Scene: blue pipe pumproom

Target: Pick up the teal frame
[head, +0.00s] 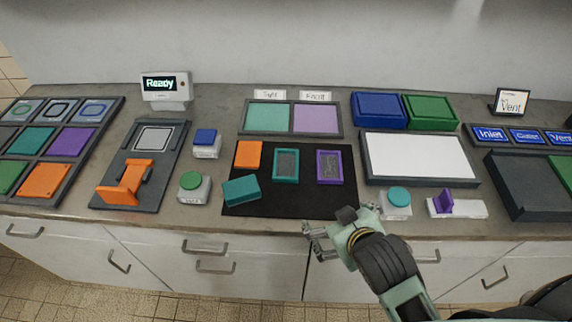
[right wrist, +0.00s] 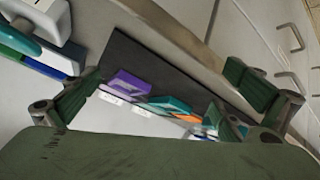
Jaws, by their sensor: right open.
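The teal frame (head: 286,181) lies flat on the black mat (head: 260,206), a rectangular rim around a grey textured middle. The purple frame (head: 319,170) lies to its right. My right gripper (head: 313,241) is open and empty at the counter's front edge, in front of the mat and to the right of the teal frame, clear of it. In the right wrist view the open fingers (right wrist: 160,100) stand wide apart, with a purple item (right wrist: 130,85) and a teal item (right wrist: 168,103) seen beyond them; which teal item it is I cannot tell. My left gripper is not in view.
An orange block (head: 248,154) and a teal block (head: 241,191) share the mat. A green-button box (head: 193,188) stands left, a teal-button box (head: 397,202) and purple-tabbed holder (head: 458,208) right. A two-colour tray (head: 290,133) lies behind the mat.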

